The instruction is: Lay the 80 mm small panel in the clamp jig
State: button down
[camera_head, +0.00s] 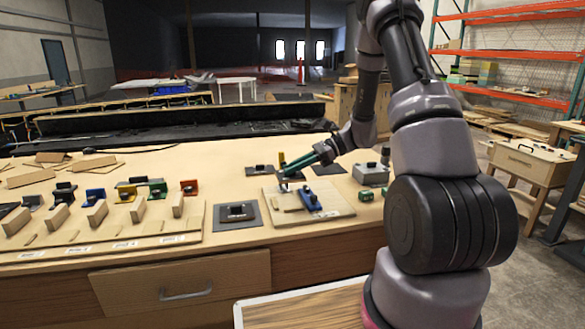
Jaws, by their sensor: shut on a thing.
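The clamp jig (338,203) is a light wooden board with a blue clamp (310,200) on it, on the workbench right of the picture's middle. My gripper (283,186) is low over the left part of this board, left of the blue clamp. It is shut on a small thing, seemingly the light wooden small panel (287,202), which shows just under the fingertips. The panel is small in the picture and partly covered by the fingers. I cannot tell whether it rests flat on the board.
A grey plate with a dark block (237,213) lies left of the jig. A long wooden rack (105,243) holds several wooden pieces and coloured clamps at the left. A grey device (371,174) and small green blocks (366,195) stand right of the jig.

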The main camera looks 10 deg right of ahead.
jog(key=shift+w+f, duration=0.15)
jog(key=shift+f, duration=0.35)
send_over(294, 202)
jog(key=shift+a+f, duration=0.2)
jog(key=shift+f, duration=2.55)
jog(key=shift+f, duration=1.15)
jog(key=c, duration=0.7)
grip_release()
jog(key=shift+c, duration=0.2)
jog(key=shift+d, duration=0.15)
jog(key=v, duration=1)
jog(key=shift+d+r, duration=0.1)
jog(key=shift+d, duration=0.2)
